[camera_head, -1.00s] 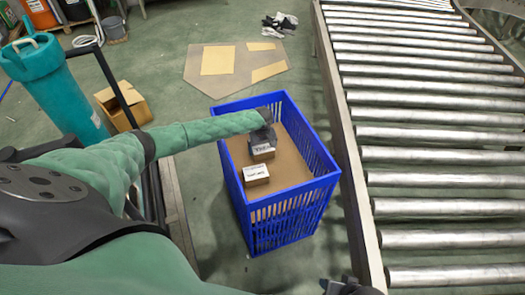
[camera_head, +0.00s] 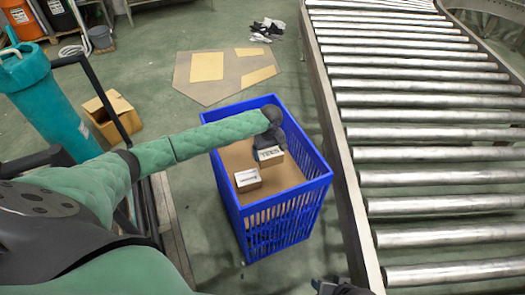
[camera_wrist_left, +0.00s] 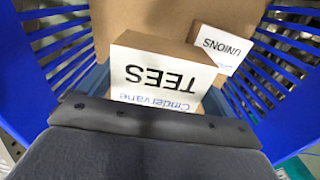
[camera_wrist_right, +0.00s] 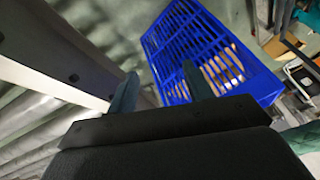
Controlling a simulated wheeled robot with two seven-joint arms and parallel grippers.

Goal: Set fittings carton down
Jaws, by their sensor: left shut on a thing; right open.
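The fittings carton, a small brown box with a white label reading TEES (camera_head: 270,157), is inside the blue crate (camera_head: 289,213). It also shows in the left wrist view (camera_wrist_left: 160,78). My left gripper (camera_head: 268,141) is shut on this carton from above, with its fingers largely hidden. I cannot tell whether the carton touches the crate's brown floor. A second carton, labelled UNIONS in the left wrist view (camera_wrist_left: 221,46), sits beside it in the crate (camera_head: 247,181). My right gripper (camera_wrist_right: 160,90) is open and empty, outside the crate.
A roller conveyor (camera_head: 430,150) runs along the right, close to the crate. A teal cylinder (camera_head: 48,105) and an open cardboard box (camera_head: 112,118) stand at left. Flat cardboard (camera_head: 225,75) lies behind the crate. The crate's far left floor looks bare.

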